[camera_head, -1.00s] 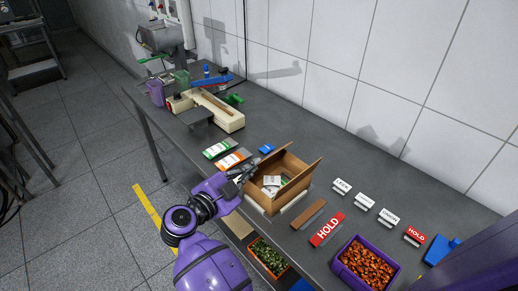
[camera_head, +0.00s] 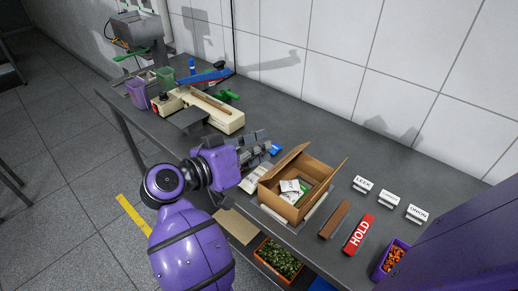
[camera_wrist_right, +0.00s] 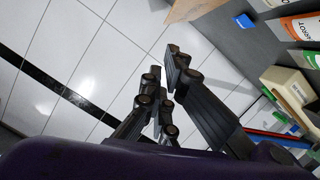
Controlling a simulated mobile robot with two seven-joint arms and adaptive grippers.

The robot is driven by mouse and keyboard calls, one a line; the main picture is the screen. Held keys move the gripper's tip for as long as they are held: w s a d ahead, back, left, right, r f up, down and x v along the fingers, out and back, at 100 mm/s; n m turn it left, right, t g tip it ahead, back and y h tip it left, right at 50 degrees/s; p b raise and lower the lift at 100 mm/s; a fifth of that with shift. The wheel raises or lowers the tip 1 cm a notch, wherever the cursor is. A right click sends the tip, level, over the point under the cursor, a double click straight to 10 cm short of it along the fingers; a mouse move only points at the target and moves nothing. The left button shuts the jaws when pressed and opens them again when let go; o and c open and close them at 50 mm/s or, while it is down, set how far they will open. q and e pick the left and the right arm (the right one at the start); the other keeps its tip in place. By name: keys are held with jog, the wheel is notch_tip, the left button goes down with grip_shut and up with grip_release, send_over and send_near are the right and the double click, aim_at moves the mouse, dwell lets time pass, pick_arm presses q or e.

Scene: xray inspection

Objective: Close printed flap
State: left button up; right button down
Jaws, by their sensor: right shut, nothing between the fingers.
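The open cardboard box (camera_head: 282,205) stands on the grey table, with white packets (camera_head: 290,187) inside. Its left flap (camera_head: 286,162) stands up and slants, and its right flap (camera_head: 329,181) leans outward. I cannot make out print on either flap. My right gripper (camera_head: 264,146) is shut and empty, above the table just left of and behind the left flap. I see a gap between them in the head view. In the right wrist view the fingers (camera_wrist_right: 164,70) are close together, with a brown cardboard edge (camera_wrist_right: 194,8) at the top. My left gripper is not in view.
A wooden strip (camera_head: 335,219) and a red HOLD sign (camera_head: 359,235) lie right of the box. Small white label stands (camera_head: 388,198) are behind them. A cream sealer-like device (camera_head: 215,115) is at the far left. A low bin (camera_head: 279,259) is below the table's front.

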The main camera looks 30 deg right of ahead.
send_over(284, 162)
jog(key=w, duration=0.1)
jog(key=shift+w+a+f, duration=0.15)
jog(key=shift+f, duration=0.6)
jog(key=f, duration=0.1)
jog(key=s+f, duration=0.1)
jog(key=shift+s+f, duration=0.1)
jog(key=shift+f, duration=0.25)
jog(key=shift+s+f, duration=0.25)
jog(key=shift+f, duration=0.25)
